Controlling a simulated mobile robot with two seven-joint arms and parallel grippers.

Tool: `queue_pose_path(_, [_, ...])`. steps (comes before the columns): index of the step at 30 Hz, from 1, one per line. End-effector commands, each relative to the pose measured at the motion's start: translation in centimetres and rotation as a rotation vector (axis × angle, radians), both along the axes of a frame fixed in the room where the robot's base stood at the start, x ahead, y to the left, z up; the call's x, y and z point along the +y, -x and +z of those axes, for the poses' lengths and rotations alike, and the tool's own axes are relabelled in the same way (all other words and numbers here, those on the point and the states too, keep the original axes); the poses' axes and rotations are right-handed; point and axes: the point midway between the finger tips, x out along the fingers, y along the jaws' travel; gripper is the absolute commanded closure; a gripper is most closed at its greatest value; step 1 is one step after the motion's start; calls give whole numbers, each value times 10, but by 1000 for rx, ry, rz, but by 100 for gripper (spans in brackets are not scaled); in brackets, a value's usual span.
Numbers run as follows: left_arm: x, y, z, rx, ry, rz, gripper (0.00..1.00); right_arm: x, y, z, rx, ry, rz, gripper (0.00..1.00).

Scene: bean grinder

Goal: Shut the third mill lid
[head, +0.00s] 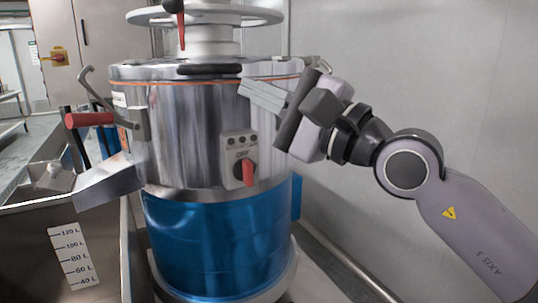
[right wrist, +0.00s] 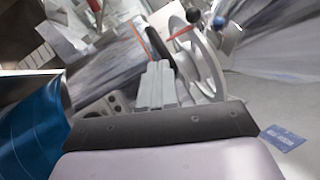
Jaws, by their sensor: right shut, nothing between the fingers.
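The mill (head: 180,130) stands in the middle of the head view, with a steel upper drum and a blue lower drum (head: 215,245). Its lid (head: 135,72) looks level on the drum, with an orange seam just below it and a black handle (head: 210,69) at the front. My right gripper (head: 246,87) is shut and empty, its fingertips near the drum's upper right front, just under the rim. I cannot tell whether they touch the steel. In the right wrist view the shut fingers (right wrist: 155,85) point toward the rim and the black handle. My left gripper is not in view.
A grey wheel (head: 215,16) with a red, black-knobbed lever (head: 175,8) sits above the lid. A red-handled clamp (head: 90,119) juts from the drum's left side. A control panel (head: 240,160) with a red knob is at the front. A steel tank (head: 45,240) stands left; a wall is right.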

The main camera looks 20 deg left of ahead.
Motion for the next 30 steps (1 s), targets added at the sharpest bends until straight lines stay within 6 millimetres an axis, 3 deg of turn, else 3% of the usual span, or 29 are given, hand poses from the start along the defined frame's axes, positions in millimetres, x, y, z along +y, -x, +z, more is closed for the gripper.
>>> queue_pose_path(19, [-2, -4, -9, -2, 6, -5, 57, -36, 72, -24, 2, -2, 1, 100])
queue_pose_path(30, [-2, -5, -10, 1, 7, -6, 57, -43, 86, -26, 2, -1, -2, 100])
